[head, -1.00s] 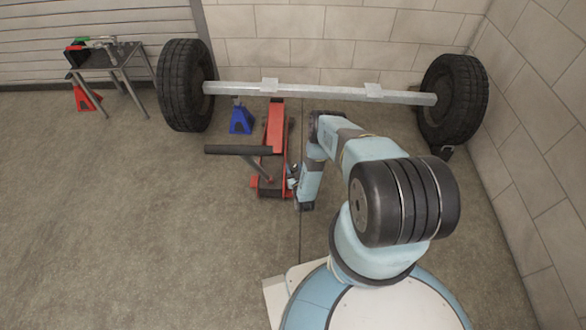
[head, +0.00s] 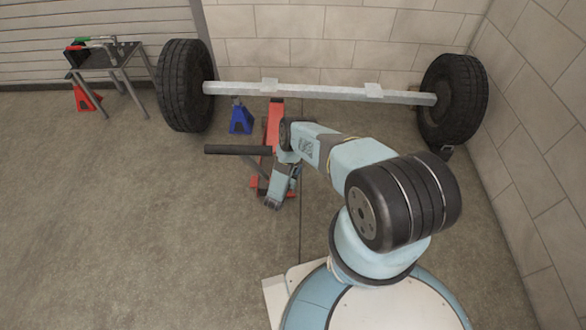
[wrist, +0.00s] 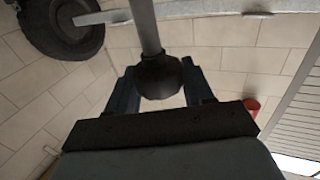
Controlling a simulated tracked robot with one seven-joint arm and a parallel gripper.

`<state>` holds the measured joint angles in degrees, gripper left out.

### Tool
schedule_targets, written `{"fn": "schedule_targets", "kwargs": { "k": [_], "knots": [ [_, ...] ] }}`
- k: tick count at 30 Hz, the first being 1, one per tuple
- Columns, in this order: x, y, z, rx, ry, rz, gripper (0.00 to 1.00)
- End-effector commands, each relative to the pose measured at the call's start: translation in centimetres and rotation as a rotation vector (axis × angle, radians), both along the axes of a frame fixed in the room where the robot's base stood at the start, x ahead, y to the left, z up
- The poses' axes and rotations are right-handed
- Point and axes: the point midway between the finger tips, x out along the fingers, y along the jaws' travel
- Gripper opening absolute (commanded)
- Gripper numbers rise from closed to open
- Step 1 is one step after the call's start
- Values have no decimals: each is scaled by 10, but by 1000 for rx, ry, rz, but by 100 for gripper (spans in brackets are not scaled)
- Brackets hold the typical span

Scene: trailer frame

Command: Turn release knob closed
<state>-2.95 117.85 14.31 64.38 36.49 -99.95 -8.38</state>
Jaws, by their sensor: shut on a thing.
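The red floor jack (head: 273,125) stands on the floor under the axle, partly hidden behind my arm. Its handle, a black bar (head: 237,150) on a grey rod, sticks out to the left. In the wrist view a dark rounded knob (wrist: 160,76) sits at the end of a grey rod (wrist: 146,25). My gripper (wrist: 160,90) has its blue fingers on either side of the knob and is shut on it. In the head view my wrist is at the near end of the jack; the fingertips and the knob cannot be made out there.
An axle (head: 320,92) with a tyre (head: 185,85) at each end spans above the jack. A blue jack stand (head: 241,119) is just left of it. A small table (head: 105,60) and a red stand (head: 87,98) are far left. The left floor is clear.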

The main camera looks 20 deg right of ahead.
Motion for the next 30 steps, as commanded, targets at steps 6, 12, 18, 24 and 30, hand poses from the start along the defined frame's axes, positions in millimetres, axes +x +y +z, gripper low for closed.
{"fn": "schedule_targets", "kwargs": {
  "k": [6, 12, 18, 24, 30],
  "knots": [
    [0, 2, 0, 2, 1, -19, 21],
    [0, 2, 0, 2, 1, -20, 21],
    [1, 3, 0, 2, 1, -19, 57],
    [0, 2, 0, 1, 0, -20, 71],
    [0, 2, 0, 1, 1, -21, 71]
  ]
}}
